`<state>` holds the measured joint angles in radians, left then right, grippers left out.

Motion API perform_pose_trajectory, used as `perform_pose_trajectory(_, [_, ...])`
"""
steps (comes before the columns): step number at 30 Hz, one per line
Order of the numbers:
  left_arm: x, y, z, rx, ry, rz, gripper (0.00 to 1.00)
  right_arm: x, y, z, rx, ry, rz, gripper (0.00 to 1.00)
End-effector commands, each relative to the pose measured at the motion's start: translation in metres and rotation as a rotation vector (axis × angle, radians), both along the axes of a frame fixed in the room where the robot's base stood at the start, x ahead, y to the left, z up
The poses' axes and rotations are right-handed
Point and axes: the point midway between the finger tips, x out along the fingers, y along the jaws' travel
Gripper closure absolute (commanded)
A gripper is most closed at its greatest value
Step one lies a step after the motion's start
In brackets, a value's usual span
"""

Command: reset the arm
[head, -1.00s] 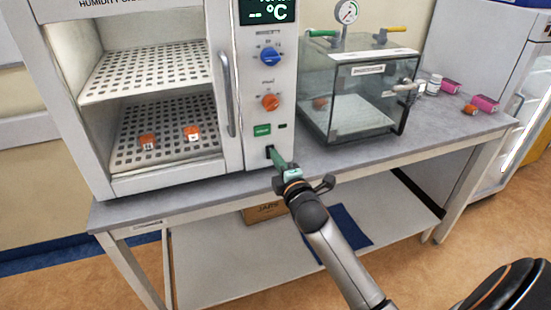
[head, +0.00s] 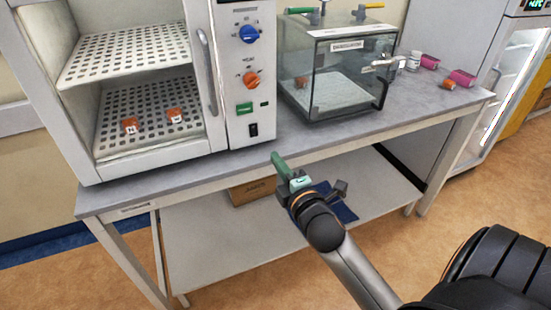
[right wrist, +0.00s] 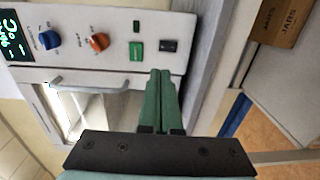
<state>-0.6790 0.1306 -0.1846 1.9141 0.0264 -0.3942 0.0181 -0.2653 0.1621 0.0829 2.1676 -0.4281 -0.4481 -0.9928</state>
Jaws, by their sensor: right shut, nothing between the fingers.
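My right gripper (head: 281,163) has green fingers, shut with nothing between them. In the head view it is in front of the table's front edge, below the humidity chamber's control panel (head: 248,85) and apart from it. The right wrist view shows the shut green fingers (right wrist: 160,75) pointing toward the panel, with a black switch (right wrist: 169,46) and a green button (right wrist: 137,46) beyond their tips. My left gripper is in neither view.
A carton (head: 252,190) and blue mat sit on the lower shelf.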

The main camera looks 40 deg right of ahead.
Motion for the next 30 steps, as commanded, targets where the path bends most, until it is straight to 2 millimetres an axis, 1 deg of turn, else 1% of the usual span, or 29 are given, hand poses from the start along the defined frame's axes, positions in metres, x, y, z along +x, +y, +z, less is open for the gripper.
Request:
perform_pose_trajectory(13, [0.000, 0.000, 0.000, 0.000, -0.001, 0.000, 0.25, 0.000, 0.001, -0.001, 0.005, 0.002, 0.002, 1.00])
perform_pose_trajectory(14, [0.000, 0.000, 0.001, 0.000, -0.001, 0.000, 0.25, 0.000, 0.002, -0.004, 0.015, 0.006, 0.004, 1.00])
perform_pose_trajectory(16, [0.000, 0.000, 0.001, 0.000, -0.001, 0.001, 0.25, -0.003, 0.008, -0.017, 0.072, 0.026, 0.017, 1.00])
perform_pose_trajectory(17, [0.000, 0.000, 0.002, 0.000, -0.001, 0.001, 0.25, -0.005, 0.012, -0.027, 0.115, 0.042, 0.024, 1.00])
perform_pose_trajectory(20, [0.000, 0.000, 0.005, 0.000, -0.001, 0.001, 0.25, -0.021, 0.034, -0.074, 0.338, 0.120, 0.049, 1.00])
perform_pose_trajectory(21, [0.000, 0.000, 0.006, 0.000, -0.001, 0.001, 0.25, -0.031, 0.046, -0.097, 0.454, 0.162, 0.052, 1.00])
perform_pose_trajectory(22, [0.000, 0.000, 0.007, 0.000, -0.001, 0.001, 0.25, -0.041, 0.055, -0.115, 0.546, 0.195, 0.048, 1.00])
perform_pose_trajectory(23, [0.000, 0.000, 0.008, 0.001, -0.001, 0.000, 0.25, -0.051, 0.065, -0.132, 0.639, 0.231, 0.042, 1.00])
perform_pose_trajectory(24, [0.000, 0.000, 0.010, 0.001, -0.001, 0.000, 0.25, -0.066, 0.078, -0.154, 0.762, 0.276, 0.025, 1.00])
perform_pose_trajectory(26, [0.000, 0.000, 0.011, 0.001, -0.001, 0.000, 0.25, -0.090, 0.096, -0.184, 0.937, 0.341, -0.012, 1.00])
perform_pose_trajectory(27, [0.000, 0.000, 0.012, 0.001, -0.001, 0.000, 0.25, -0.106, 0.108, -0.201, 1.045, 0.381, -0.043, 1.00])
perform_pose_trajectory(30, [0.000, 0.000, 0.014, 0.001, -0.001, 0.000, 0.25, -0.143, 0.131, -0.234, 1.267, 0.463, -0.130, 1.00])
